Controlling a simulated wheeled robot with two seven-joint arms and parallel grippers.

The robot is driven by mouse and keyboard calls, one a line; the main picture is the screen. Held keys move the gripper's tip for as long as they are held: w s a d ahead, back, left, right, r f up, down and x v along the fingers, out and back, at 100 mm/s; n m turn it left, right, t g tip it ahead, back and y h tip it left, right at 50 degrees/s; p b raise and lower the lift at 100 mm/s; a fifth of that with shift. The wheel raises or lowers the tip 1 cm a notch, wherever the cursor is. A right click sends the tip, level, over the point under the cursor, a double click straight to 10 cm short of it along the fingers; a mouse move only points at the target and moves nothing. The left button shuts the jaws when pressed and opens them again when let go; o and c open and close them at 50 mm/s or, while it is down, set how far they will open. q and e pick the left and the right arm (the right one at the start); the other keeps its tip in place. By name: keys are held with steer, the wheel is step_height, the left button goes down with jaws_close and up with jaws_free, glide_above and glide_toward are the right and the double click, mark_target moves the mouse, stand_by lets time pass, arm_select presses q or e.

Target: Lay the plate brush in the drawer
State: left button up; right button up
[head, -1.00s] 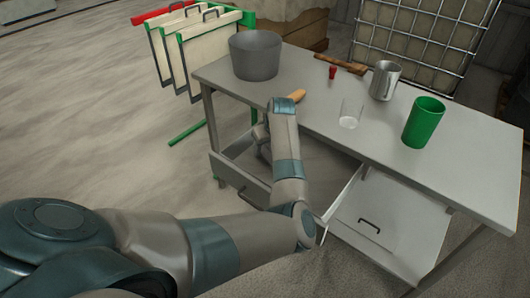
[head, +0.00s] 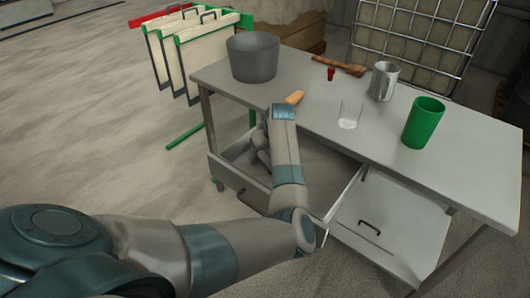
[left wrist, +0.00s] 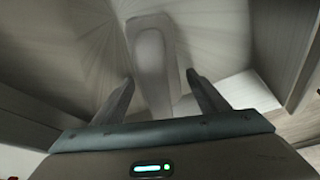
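My left forearm reaches over the front of the grey bench, and my left gripper (left wrist: 160,78) points down into the open drawer (left wrist: 75,75). Its two fingers are apart. A blurred, grey, rounded long form (left wrist: 150,50) shows between and beyond them; I cannot tell whether it is the plate brush or a reflection. A wooden piece (head: 294,97) shows past my wrist, partly hidden. A long brown wooden-handled tool (head: 340,64) lies at the back.
On the bench top (head: 450,165) stand a grey pot (head: 253,57), a clear beaker (head: 350,115), a metal mug (head: 384,81), a green cup (head: 423,123) and a small red item (head: 331,74). Framed panels (head: 195,50) stand behind left.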

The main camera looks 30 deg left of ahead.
steer(key=shift+s, duration=0.1)
arm_select(q)
steer(key=shift+r, duration=0.15)
steer(key=shift+r, duration=0.2)
steer(key=b+v, duration=0.1)
steer(key=v, duration=1)
steer(key=shift+d+r, duration=0.2)
steer(key=shift+r, duration=0.1)
arm_select(e)
steer(key=shift+w+a+r, duration=0.15)
steer(key=shift+w+a, duration=0.1)
steer(key=shift+w, duration=0.15)
steer(key=shift+w, duration=0.1)
